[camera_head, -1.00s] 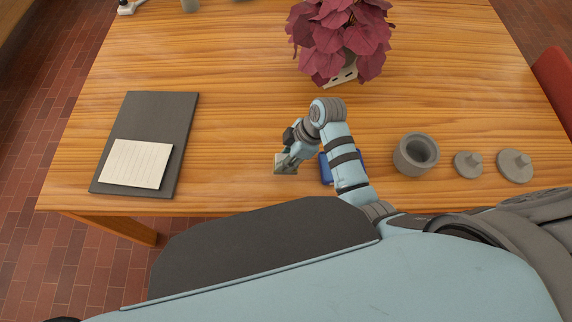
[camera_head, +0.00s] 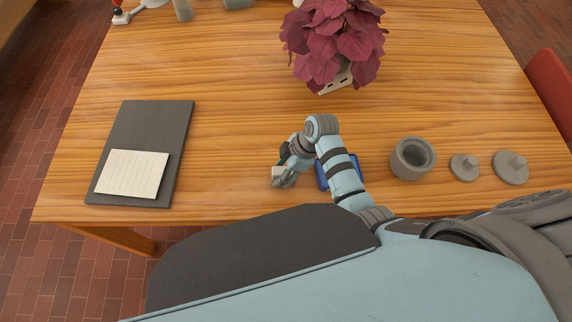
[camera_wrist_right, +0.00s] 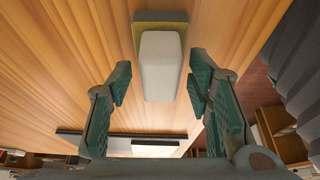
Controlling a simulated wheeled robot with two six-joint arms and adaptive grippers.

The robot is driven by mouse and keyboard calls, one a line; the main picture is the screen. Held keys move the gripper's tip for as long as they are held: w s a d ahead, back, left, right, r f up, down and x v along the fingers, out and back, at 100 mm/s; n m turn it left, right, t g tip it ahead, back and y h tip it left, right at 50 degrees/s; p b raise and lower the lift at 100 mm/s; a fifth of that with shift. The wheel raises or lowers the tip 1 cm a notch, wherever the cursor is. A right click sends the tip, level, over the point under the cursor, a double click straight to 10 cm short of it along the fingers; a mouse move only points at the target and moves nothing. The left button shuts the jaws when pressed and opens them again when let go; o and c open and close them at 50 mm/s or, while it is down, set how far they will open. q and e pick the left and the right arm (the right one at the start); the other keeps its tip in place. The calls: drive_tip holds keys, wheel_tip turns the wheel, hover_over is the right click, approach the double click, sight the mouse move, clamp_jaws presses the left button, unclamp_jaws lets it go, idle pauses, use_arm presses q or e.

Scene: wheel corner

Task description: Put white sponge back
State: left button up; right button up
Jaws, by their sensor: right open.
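In the right wrist view, a pale white block (camera_wrist_right: 160,66), which looks like the white sponge, lies over an olive-yellow and grey base (camera_wrist_right: 150,18). My right gripper (camera_wrist_right: 158,84) is open, with one dark green finger on each side of the block's near end and a visible gap on both sides. In the head view my right gripper (camera_head: 282,178) is low over the front middle of the table, left of a blue item (camera_head: 323,174) partly hidden by my arm. The sponge cannot be told apart from the gripper there. My left gripper is not in view.
A dark board (camera_head: 165,128) with a cream pad (camera_head: 132,174) lies at left. A grey pot (camera_head: 412,158) and two grey lids (camera_head: 464,168) (camera_head: 511,168) stand at right. A red-leaved plant (camera_head: 333,40) stands behind. The wood between board and arm is clear.

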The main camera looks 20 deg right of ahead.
drive_tip(key=shift+f+b, duration=0.2)
drive_tip(key=shift+b, duration=0.2)
drive_tip(key=p+v, duration=0.3)
drive_tip(key=v, duration=1.2)
drive_tip(key=shift+s+a, duration=0.3)
drive_tip(key=shift+a, duration=0.05)
drive_tip(key=shift+a, duration=0.1)
